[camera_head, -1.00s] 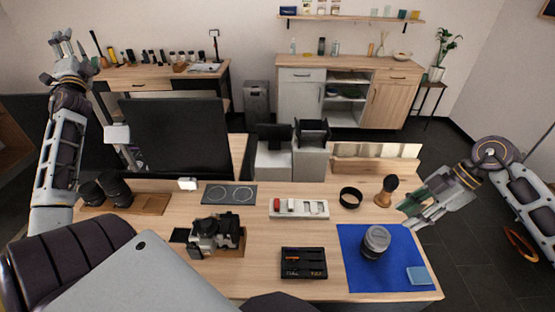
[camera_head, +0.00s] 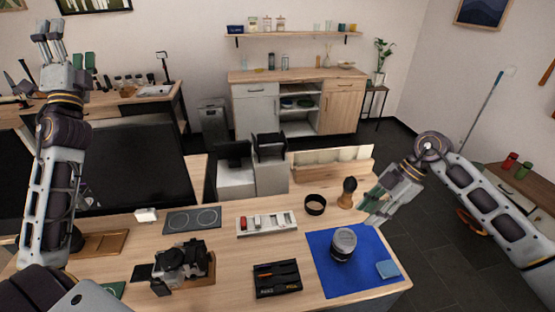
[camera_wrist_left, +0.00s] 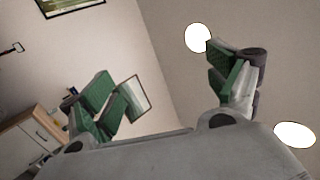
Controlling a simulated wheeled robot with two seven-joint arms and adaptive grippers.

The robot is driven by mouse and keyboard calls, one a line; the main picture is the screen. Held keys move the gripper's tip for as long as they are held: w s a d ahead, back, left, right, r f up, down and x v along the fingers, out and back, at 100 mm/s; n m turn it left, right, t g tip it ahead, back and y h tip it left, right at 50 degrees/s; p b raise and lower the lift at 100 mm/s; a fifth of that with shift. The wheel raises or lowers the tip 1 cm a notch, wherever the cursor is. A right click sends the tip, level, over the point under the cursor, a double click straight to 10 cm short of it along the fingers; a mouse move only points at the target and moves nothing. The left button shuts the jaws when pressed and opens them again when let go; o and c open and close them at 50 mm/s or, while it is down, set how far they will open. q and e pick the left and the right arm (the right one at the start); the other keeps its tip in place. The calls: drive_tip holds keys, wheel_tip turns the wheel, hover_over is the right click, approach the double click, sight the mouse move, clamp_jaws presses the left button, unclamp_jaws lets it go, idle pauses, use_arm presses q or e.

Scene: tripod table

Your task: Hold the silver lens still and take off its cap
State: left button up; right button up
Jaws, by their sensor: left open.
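The silver lens (camera_head: 343,246) stands upright on a blue mat (camera_head: 322,276) at the right of the table. Its top end faces up and looks dark grey; the edge of the cap cannot be told clearly. My right gripper (camera_head: 371,213) is above and to the right of the lens, apart from it, with its fingers spread and nothing between them. My left gripper (camera_head: 60,48) is raised high at the far left, far from the lens. The left wrist view also shows this gripper (camera_wrist_left: 168,88), its green-padded fingers wide apart and empty.
A light blue cloth (camera_head: 388,269) lies on the mat. A brush (camera_head: 347,193) and black ring (camera_head: 315,204) stand behind it. A black tool tray (camera_head: 277,279), camera (camera_head: 182,262) and light tray (camera_head: 266,223) lie to the left. A dark monitor (camera_head: 130,165) stands behind the table's left part.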

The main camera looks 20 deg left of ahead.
use_arm(q)
drive_tip(key=w+d+f+n+t+h, duration=0.15)
drive_tip(key=w+d+n, duration=0.25)
drive_tip(key=d+n, duration=0.6)
drive_tip(key=w+d+f+n+t, duration=0.1)
drive_tip(key=w+d+f+n, duration=0.4)
drive_tip(key=d, duration=0.9)
drive_tip(key=w+d+f+h, duration=0.5)
drive_tip(key=d+f+h, duration=0.2)
drive_tip(key=d+f, duration=0.7)
drive_tip(key=d+f+m+g+h, duration=0.35)
drive_tip(key=d+f, duration=0.55)
drive_tip(key=f, duration=0.3)
drive_tip(key=s+d+f+m+g+h, duration=0.1)
drive_tip(key=s+d+f+g+h, duration=0.2)
drive_tip(key=s+d+f, duration=0.3)
drive_tip(key=s+d+f+m+g+h, duration=0.2)
drive_tip(key=s+d+f, duration=0.4)
drive_tip(key=d+f, duration=0.6)
drive_tip(key=shift+s+d+f+g+h, duration=0.25)
drive_tip(key=shift+d+g+h, duration=0.45)
drive_tip(key=shift+d+h, duration=0.25)
drive_tip(key=shift+w+a+m, duration=0.1)
drive_tip(key=shift+w+m, duration=0.05)
drive_tip(key=shift+m, duration=0.1)
